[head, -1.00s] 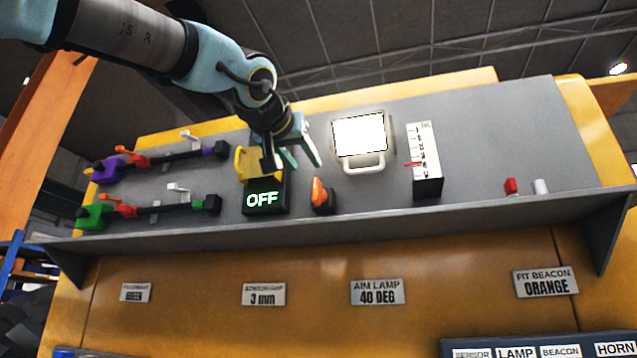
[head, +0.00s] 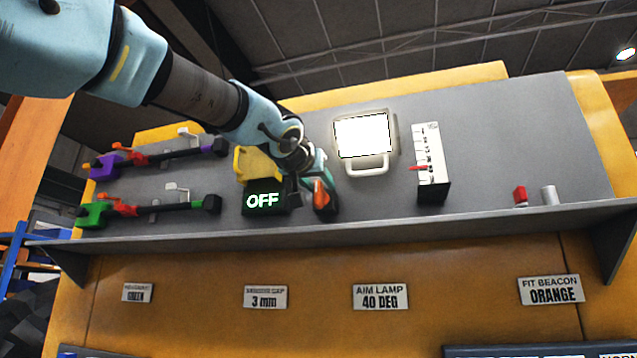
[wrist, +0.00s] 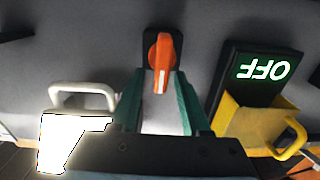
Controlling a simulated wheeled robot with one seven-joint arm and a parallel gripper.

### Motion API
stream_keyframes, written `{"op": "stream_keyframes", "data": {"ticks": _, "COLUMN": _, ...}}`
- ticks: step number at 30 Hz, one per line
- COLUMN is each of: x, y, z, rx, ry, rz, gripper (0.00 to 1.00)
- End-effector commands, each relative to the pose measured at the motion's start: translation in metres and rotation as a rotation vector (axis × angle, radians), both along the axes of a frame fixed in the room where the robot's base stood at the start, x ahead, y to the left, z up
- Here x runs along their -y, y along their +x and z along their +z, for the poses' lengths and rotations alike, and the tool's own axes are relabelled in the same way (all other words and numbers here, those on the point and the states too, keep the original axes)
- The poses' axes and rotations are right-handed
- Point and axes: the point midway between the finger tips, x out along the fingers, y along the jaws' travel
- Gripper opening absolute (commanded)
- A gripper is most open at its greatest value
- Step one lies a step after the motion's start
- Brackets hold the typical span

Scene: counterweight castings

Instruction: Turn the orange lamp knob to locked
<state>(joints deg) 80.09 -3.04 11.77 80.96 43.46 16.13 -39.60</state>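The orange lamp knob (head: 320,195) sits on a dark base on the grey panel, right of the box reading OFF. In the wrist view the knob (wrist: 161,62) points along the picture's vertical, with a white mark at its lower end. My gripper (wrist: 160,85) is open, with its green fingers on either side of the knob's lower end. I cannot tell whether the fingers touch the knob. In the head view my gripper (head: 318,180) is at the knob and partly hidden by my arm. The lit lamp (head: 363,137) with a white handle is up and right of the knob.
The OFF box (head: 262,200) with its yellow handle (head: 258,163) stands close left of the knob. A scale (head: 430,160) with a red pointer is farther right. Purple and green clamp rails are at left. A shelf edge (head: 330,228) runs below.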

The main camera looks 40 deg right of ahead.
Motion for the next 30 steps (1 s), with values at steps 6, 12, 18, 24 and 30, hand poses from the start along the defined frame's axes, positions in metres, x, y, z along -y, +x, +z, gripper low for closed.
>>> {"op": "stream_keyframes", "data": {"ticks": 6, "x": -0.0001, "y": -0.0002, "z": 0.0, "rx": 0.0, "ry": 0.0, "rz": 0.0, "gripper": 0.2}}
{"op": "stream_keyframes", "data": {"ticks": 12, "x": -0.0002, "y": -0.0001, "z": 0.0, "rx": 0.0, "ry": 0.0, "rz": 0.0, "gripper": 0.0}}
{"op": "stream_keyframes", "data": {"ticks": 18, "x": -0.0001, "y": -0.0002, "z": 0.0, "rx": 0.0, "ry": 0.0, "rz": 0.0, "gripper": 0.0}}
{"op": "stream_keyframes", "data": {"ticks": 24, "x": -0.0002, "y": -0.0002, "z": -0.0001, "rx": 0.0, "ry": 0.001, "rz": 0.0, "gripper": 0.0}}
{"op": "stream_keyframes", "data": {"ticks": 30, "x": 0.0004, "y": -0.0009, "z": -0.0006, "rx": 0.024, "ry": 0.017, "rz": 0.0, "gripper": 0.0}}
